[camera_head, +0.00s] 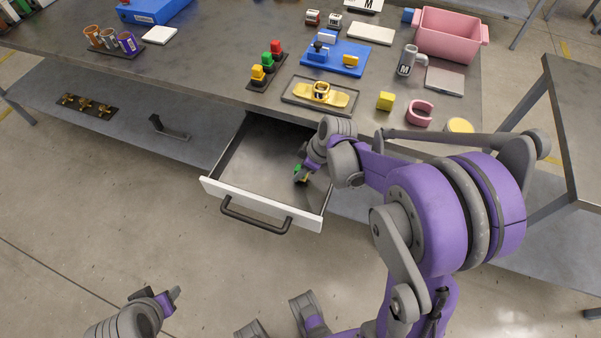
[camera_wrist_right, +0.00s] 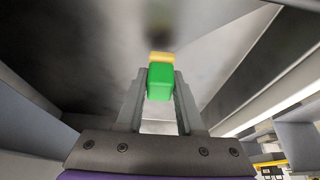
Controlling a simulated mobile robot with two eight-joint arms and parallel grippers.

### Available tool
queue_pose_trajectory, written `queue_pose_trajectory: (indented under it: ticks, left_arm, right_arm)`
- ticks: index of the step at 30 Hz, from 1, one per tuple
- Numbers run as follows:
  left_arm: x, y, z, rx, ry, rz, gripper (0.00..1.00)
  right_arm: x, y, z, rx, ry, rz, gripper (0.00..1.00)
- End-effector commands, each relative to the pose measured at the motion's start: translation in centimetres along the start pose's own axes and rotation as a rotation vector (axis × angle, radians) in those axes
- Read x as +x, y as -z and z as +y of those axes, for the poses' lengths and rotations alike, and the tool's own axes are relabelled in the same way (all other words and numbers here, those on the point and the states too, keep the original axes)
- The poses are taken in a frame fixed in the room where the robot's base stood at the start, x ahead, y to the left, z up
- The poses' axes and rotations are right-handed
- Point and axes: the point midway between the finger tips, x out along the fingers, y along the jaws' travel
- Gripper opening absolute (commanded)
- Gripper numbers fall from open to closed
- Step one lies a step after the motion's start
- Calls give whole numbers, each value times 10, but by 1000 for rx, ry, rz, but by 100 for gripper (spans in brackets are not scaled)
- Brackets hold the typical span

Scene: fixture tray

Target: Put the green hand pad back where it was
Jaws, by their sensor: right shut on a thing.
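The green hand pad (camera_wrist_right: 160,82) is held between the two fingers of my right gripper (camera_wrist_right: 160,92) in the right wrist view. A yellow part shows just beyond it. In the head view my right gripper (camera_head: 303,174) is low inside the open drawer (camera_head: 262,210), and only a little of the green pad (camera_head: 298,168) shows beside the fingers. I cannot tell whether the pad touches the drawer floor. My left gripper (camera_head: 166,299) is away at the lower left over the floor, and its jaw gap is unclear.
The drawer is pulled out below the table (camera_head: 220,75); its floor looks otherwise bare. On the table stand a black strip (camera_head: 258,84) with red, green and yellow blocks, a grey tray (camera_head: 289,97) with a yellow fixture, a blue fixture (camera_head: 345,66), a mug (camera_head: 405,68) and a pink bin (camera_head: 450,35).

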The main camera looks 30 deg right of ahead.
Motion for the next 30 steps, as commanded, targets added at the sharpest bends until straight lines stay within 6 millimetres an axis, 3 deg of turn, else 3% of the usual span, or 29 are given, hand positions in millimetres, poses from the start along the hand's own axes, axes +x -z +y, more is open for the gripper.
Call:
queue_pose_trajectory:
  ticks: [3, 14, 15, 20, 30]
  left_arm:
    - [2, -2, 0, 0, 0, -1, 50]
    - [5, -3, 0, 0, 0, -2, 50]
    - [5, -3, 0, 0, 0, -2, 50]
    - [4, -3, 0, 0, 0, -2, 50]
    - [2, -1, 0, 0, 0, -1, 50]
  right_arm:
    - [11, -5, 0, 0, 0, 0, 0]
    - [14, -6, 0, 1, 0, 0, 0]
    - [15, -6, 0, 1, 0, 0, 38]
    - [14, -6, 0, 1, 0, 0, 66]
    - [11, -5, 0, 1, 0, 0, 66]
